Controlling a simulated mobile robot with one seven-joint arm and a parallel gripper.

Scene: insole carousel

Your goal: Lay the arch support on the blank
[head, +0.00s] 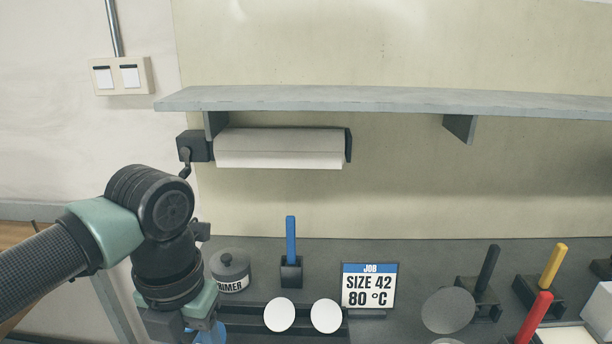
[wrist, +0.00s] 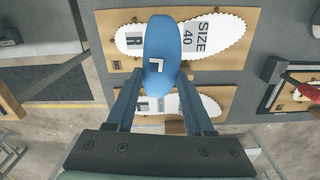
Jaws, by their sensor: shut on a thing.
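In the wrist view my gripper (wrist: 161,76) is shut on a blue, long rounded arch support (wrist: 162,40), which carries a pale L-shaped mark. The support overlaps a white, scallop-edged blank (wrist: 228,48) marked SIZE 40 and R; I cannot tell the height between them. That blank lies on a tan board (wrist: 105,20). A second white blank (wrist: 212,104) lies on another tan board (wrist: 226,90) nearer my gripper, partly hidden by the fingers.
A job sign (head: 368,286) reads SIZE 42, 80 °C. A primer pot (head: 230,270), a blue-handled tool (head: 291,240) and white discs (head: 279,315) stand nearby. Black, yellow and red handles (head: 535,318) stand at right. A shelf (head: 400,100) with a paper roll (head: 280,148) hangs above.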

